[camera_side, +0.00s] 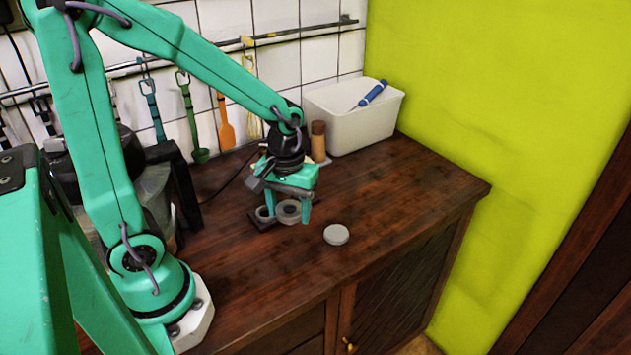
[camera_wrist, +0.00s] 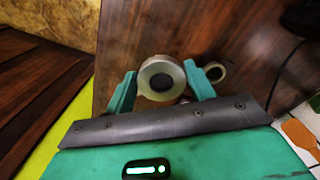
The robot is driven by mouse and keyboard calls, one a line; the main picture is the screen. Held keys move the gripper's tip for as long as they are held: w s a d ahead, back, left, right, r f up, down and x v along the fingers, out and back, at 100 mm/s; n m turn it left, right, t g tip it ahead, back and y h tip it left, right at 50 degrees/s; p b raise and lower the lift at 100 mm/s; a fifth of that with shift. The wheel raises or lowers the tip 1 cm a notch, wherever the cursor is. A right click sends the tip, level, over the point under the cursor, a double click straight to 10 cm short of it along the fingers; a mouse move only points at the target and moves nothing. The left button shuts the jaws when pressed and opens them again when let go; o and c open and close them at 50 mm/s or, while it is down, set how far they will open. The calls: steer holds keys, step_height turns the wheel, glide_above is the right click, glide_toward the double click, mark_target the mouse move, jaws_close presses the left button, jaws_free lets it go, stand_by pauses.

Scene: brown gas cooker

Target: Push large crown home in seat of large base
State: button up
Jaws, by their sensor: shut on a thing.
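My gripper (camera_side: 287,214) points down, low over the wooden counter. Its two green fingers are shut on a grey round ring with a dark centre, which I take to be the large crown (camera_side: 288,208). In the wrist view the large crown (camera_wrist: 148,83) sits between the fingertips (camera_wrist: 161,88), face towards the camera. A smaller grey ring (camera_side: 263,213) is beside it on the left, and it also shows in the wrist view (camera_wrist: 222,76). A dark flat block (camera_side: 257,223) lies under that ring. The large base and its seat cannot be made out; the crown and fingers hide what is directly beneath.
A loose grey disc (camera_side: 336,234) lies on the counter (camera_side: 400,200) to the right of my gripper. A white bin (camera_side: 350,118) with a blue-handled tool (camera_side: 372,94) and a brown bottle (camera_side: 318,140) stand behind. The front right of the counter is clear.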

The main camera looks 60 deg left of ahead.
steer(key=a+f+n, duration=0.1)
steer(key=a+n, duration=0.2)
steer(key=a, duration=0.9)
steer(key=shift+w+a+f, duration=0.15)
steer(key=shift+w+a, duration=0.05)
steer(key=shift+n, duration=0.3)
steer(key=shift+f, duration=2.5)
steer(key=shift+f, duration=0.95)
steer(key=o, duration=1)
steer(key=shift+o, duration=0.2)
steer(key=shift+r, duration=0.15)
step_height(320, 180, up, 8)
steer(key=shift+f, duration=0.2)
